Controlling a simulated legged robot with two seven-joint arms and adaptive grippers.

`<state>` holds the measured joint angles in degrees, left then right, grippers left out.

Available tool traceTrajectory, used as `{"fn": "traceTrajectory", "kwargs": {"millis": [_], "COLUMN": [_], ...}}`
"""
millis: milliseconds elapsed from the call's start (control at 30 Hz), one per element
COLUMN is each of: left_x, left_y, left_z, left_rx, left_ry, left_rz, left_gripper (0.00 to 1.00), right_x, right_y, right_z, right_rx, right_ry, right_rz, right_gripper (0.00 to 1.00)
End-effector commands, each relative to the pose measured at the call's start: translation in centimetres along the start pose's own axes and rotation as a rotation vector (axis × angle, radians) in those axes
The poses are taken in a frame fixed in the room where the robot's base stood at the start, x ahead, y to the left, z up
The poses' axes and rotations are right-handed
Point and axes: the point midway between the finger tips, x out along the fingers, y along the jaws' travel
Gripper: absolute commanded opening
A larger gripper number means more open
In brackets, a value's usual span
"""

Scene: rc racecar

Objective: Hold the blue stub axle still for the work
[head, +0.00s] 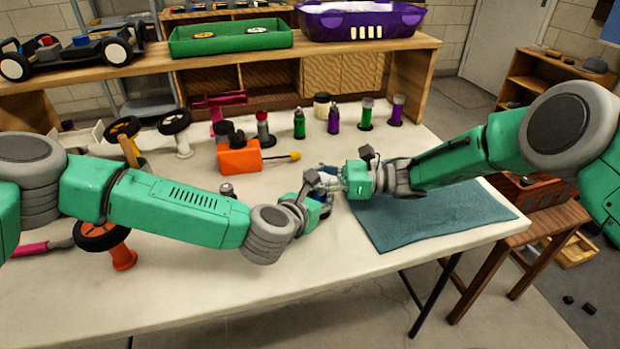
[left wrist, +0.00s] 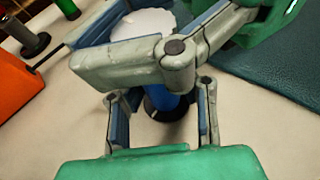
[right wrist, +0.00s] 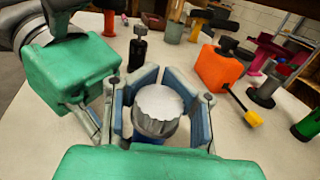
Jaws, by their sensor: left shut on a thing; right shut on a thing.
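The blue stub axle (left wrist: 170,101) stands upright on the bench, with a dark round foot, seen in the left wrist view. A silver ribbed cap (right wrist: 156,108) sits at its top in the right wrist view. My left gripper (head: 316,190) is shut on the blue stub axle, below the cap. My right gripper (head: 328,181) is shut on the silver cap, its fingers above my left gripper's. Both grippers meet from opposite sides and hide most of the axle in the head view. Its contact points are partly hidden.
A teal mat (head: 435,215) lies to the right. Several coloured posts line the back. An orange post with a wheel (head: 121,256) stands at left. The front of the bench is clear.

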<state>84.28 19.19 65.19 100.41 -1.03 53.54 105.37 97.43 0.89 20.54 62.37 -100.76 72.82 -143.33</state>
Motion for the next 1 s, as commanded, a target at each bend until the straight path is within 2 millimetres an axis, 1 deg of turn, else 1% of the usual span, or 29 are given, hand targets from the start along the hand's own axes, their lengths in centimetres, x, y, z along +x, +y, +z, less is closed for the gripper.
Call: {"fn": "traceTrajectory", "kwargs": {"millis": [33,400,667,1000], "left_x": [0.0,0.0,0.1,0.1], "left_y": [0.3,0.4,0.4,0.5], "left_z": [-0.1,-0.2,-0.3,-0.3], "left_rx": [0.000,-0.001,-0.001,-0.002], "left_ry": [0.002,0.003,0.004,0.005], "left_rz": [0.006,0.008,0.009,0.011], "left_gripper": [0.00,0.00,0.00,0.00], "right_x": [-0.6,-0.8,-0.3,-0.9], "right_y": [-0.4,-1.2,-1.1,-1.7], "right_z": [0.0,-0.1,-0.6,-0.4], "right_rx": [-0.001,0.001,0.014,0.007], "right_ry": [0.008,0.010,0.020,0.014], "right_rz": [-0.044,-0.361,-0.521,-0.679], "right_gripper": [0.00,0.00,0.00,0.00]}}
